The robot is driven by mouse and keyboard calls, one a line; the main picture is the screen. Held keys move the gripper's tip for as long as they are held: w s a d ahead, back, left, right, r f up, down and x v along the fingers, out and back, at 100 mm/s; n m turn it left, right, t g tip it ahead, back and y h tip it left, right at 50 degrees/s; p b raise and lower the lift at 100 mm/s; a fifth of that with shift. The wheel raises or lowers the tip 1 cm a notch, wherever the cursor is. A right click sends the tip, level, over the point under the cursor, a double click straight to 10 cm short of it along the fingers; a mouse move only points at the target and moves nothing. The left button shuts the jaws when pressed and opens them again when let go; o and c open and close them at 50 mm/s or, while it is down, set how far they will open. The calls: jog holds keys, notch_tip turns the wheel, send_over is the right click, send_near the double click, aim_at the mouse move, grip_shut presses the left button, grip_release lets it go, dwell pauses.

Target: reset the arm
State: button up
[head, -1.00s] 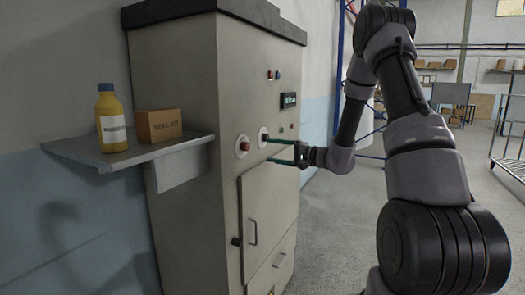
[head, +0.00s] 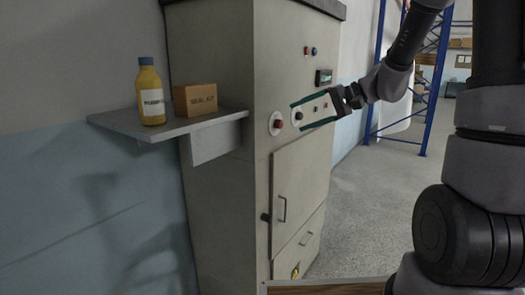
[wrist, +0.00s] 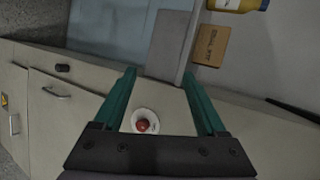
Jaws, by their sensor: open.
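My gripper (head: 296,117) is open and empty, with two green fingers spread apart. I see nothing held. The fingers appear apart from the cabinet, though the exact gap is hard to tell.
The grey cabinet (head: 215,60) has a handled door (head: 298,185). A blue rack post (head: 436,85) stands at the right. Open floor (head: 375,200) lies right of the cabinet.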

jog(key=s+d+r+t+h, duration=0.2)
jog(key=s+d+h, duration=0.3)
jog(key=s, duration=0.3)
jog(key=s+d+r+m+t+h, duration=0.1)
jog(key=s+d+r+t+h, duration=0.1)
jog(key=s+d+r+h, duration=0.3)
jog(key=s+d, duration=0.2)
jog(key=s, duration=0.2)
jog(key=shift+s+h, duration=0.3)
jog(key=shift+h, duration=0.1)
jog(key=shift+r, duration=0.1)
jog(key=shift+c, duration=0.4)
